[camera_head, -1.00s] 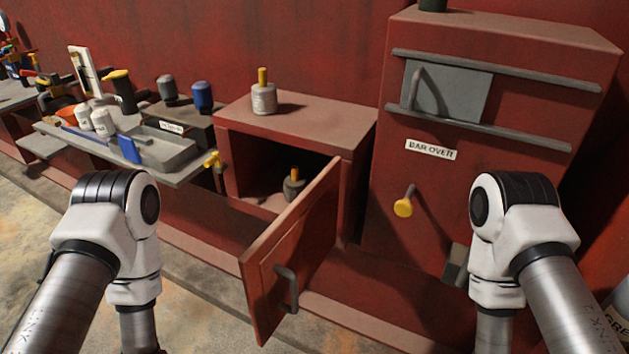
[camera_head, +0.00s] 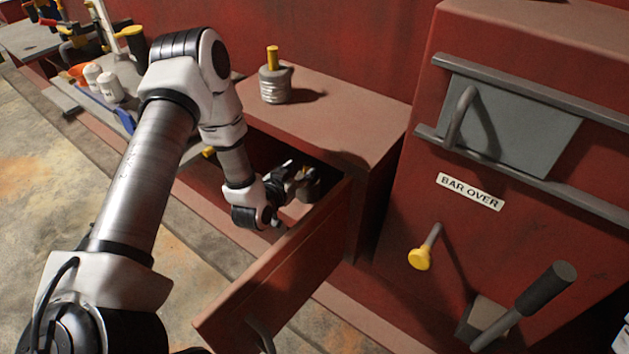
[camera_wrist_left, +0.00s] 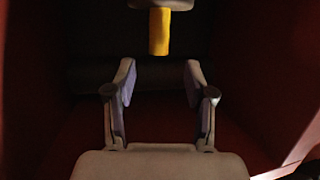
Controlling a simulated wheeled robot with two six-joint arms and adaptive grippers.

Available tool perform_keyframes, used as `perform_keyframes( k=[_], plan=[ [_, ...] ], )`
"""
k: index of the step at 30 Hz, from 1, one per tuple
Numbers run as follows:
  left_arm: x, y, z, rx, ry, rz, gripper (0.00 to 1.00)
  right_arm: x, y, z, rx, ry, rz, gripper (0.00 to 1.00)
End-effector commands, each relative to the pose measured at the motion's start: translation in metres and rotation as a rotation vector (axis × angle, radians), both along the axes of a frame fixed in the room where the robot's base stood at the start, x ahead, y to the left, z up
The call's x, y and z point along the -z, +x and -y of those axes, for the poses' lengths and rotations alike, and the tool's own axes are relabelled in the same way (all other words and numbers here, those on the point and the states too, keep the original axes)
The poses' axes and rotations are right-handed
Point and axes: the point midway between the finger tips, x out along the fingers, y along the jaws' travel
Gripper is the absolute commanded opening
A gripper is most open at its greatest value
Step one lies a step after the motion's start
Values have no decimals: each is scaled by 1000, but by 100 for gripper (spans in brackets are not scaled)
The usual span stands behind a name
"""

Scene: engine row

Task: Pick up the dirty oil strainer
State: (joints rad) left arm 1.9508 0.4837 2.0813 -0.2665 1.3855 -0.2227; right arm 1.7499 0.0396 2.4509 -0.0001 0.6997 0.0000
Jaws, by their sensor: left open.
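The dirty oil strainer (camera_head: 308,188) stands inside the open red locker, a dark body mostly hidden behind my left gripper in the head view. In the left wrist view its yellow handle (camera_wrist_left: 159,32) and the edge of its grey body show at the top centre. My left gripper (camera_head: 289,177) is inside the locker, close to the strainer. In the left wrist view my left gripper (camera_wrist_left: 159,72) is open and empty, its fingers apart, with the handle lined up beyond the gap between the tips. My right gripper is not in view.
The locker door (camera_head: 280,262) stands open below my left forearm. A paler strainer with a yellow handle (camera_head: 274,85) stands on the locker top (camera_head: 335,110). At right are a yellow-knobbed lever (camera_head: 420,259) and a dark-gripped lever (camera_head: 545,287). A cluttered bench stands at back left.

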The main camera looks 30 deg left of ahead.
Motion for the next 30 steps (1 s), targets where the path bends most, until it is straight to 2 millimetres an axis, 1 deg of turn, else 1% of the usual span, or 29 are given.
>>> perform_keyframes(
  k=[6, 9, 15, 16, 17, 18, 20, 21, 30],
  plan=[
    [12, 35, -2, 3, 2, 0, 54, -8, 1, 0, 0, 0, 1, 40],
    [16, 46, -4, 1, 0, -2, 54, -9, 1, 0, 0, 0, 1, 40],
    [18, 49, -4, 1, -2, -3, 54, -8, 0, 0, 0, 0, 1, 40],
    [18, 49, -4, 1, -2, -3, 50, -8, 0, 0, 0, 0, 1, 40],
    [18, 48, -4, 1, -2, -3, 40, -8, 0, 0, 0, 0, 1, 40],
    [18, 48, -4, 1, -2, -3, 25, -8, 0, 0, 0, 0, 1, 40],
    [18, 48, -4, 1, -2, -3, 4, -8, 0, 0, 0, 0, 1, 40],
    [18, 48, -4, 1, -2, -3, 0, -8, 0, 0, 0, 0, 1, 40],
    [17, 48, -4, 1, -1, -2, 0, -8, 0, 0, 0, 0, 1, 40]
  ],
)
